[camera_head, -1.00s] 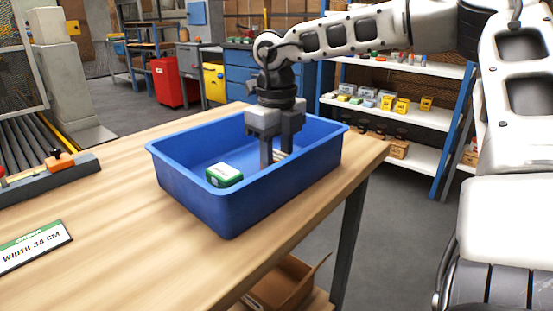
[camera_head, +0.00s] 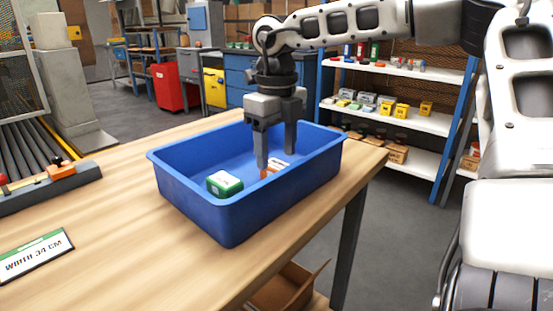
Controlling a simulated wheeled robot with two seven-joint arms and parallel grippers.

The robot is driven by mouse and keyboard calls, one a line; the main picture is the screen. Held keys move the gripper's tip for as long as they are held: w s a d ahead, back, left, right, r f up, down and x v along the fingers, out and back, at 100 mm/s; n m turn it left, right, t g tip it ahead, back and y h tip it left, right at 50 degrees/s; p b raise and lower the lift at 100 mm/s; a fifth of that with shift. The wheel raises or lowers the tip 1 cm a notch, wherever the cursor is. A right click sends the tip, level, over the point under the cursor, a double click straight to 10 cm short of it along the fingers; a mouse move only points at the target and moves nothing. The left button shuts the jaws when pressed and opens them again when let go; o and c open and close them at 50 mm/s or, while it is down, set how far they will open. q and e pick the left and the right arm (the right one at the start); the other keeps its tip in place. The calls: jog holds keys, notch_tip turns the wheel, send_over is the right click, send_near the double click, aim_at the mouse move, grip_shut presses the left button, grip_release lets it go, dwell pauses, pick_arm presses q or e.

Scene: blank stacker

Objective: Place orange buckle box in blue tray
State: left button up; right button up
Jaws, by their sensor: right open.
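The blue tray (camera_head: 230,216) stands on the wooden table near its right edge. A small box with an orange-red side and a pale top (camera_head: 279,165), which looks like the orange buckle box, lies inside the tray towards its right part. It is partly hidden by a finger. My right gripper (camera_head: 276,160) points down into the tray above this box, with its fingers apart and nothing held between them. A green and white box (camera_head: 224,184) lies in the tray's near left part. My left gripper is not in view.
A sign reading "WIDTH 34 CM" (camera_head: 35,254) lies on the table (camera_head: 120,215) at left. A grey fixture with an orange part (camera_head: 62,170) is behind it. Shelves (camera_head: 400,120) stand beyond the table at right. The table left of the tray is clear.

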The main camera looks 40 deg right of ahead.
aim_at(276, 164)
notch_tip(276, 164, up, 8)
jog(key=p, duration=0.1)
jog(key=shift+r+p, duration=0.25)
jog(key=shift+p, duration=0.05)
dwell(0.4)
